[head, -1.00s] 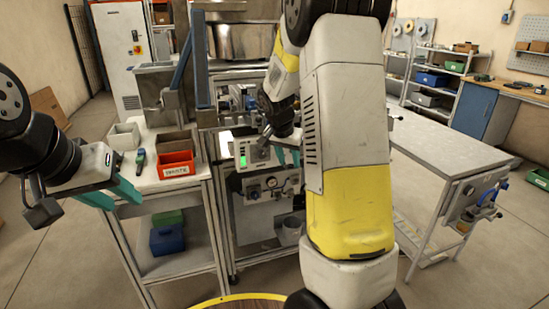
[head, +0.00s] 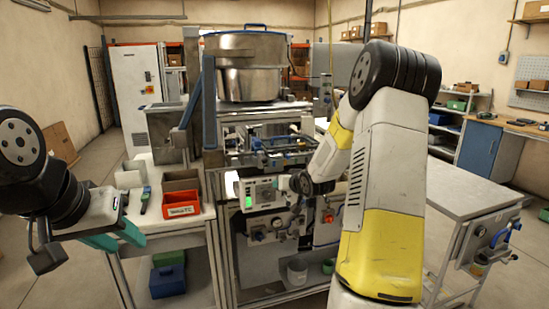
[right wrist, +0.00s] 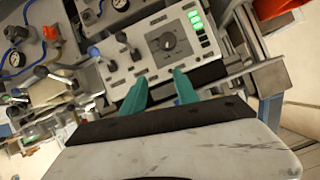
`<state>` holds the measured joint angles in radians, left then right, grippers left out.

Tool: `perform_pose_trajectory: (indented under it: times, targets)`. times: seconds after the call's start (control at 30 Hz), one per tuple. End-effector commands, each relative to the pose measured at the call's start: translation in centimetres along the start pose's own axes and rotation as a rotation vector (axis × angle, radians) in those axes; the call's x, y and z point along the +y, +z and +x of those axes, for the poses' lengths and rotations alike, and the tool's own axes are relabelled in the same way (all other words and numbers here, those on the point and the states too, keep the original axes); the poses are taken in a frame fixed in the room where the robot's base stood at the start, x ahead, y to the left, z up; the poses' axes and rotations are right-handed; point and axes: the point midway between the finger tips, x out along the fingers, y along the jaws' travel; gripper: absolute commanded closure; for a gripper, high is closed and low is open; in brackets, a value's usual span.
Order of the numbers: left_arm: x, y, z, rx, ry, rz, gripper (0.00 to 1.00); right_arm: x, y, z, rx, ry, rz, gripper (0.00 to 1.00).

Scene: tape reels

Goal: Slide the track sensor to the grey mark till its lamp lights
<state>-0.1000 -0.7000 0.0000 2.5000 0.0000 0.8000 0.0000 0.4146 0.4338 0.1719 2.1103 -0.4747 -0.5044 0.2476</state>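A white control box (head: 262,192) with a green-lit display sits on the machine's front. I cannot make out which part is the track sensor, nor find the grey mark. My right gripper (right wrist: 159,77) is open, its teal fingers apart before the box with nothing seen between them. In the head view its fingers are hidden. My left gripper (head: 120,238) is open and empty at the left.
The machine carries a steel pot (head: 250,82) above rails. Left of it a side table holds a red bin (head: 181,205) and a green handheld device (head: 146,196). Gauges and valves (right wrist: 22,50) sit beside the box. A grey bench (head: 465,195) stands at the right.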

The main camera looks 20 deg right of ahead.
Motion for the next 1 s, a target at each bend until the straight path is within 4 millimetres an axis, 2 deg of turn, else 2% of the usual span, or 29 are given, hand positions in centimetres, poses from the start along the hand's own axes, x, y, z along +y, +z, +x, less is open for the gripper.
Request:
perform_pose_trajectory:
  times: [0.03, 0.2, 0.3, 0.4, 0.53, 0.8, 1.0]
  targets:
    - [0.0, 0.0, 0.0, 0.0, 0.0, 0.0, 0.64, 0.8, -1.1, -0.6, 0.089, -0.011, -0.029, 0.64]
    - [0.0, 0.0, 0.0, 0.0, 0.0, 0.0, 0.64, 2.0, -5.4, -3.1, 0.348, -0.011, -0.137, 0.64]
    - [0.0, 0.0, 0.0, 0.0, 0.0, 0.0, 0.64, 2.4, -6.8, -4.3, 0.432, 0.004, -0.171, 0.64]
    - [0.0, 0.0, 0.0, 0.0, 0.0, 0.0, 0.64, 2.5, -7.5, -4.5, 0.468, 0.01, -0.187, 0.64]
    - [0.0, 0.0, 0.0, 0.0, 0.0, 0.0, 0.64, 2.5, -8.3, -3.3, 0.475, 0.01, -0.188, 0.64]
    - [0.0, 0.0, 0.0, 0.0, 0.0, 0.0, 0.64, 2.3, -10.2, 0.5, 0.472, 0.01, -0.187, 0.64]
    - [0.0, 0.0, 0.0, 0.0, 0.0, 0.0, 0.64, 2.3, -10.9, 2.0, 0.471, 0.011, -0.188, 0.64]
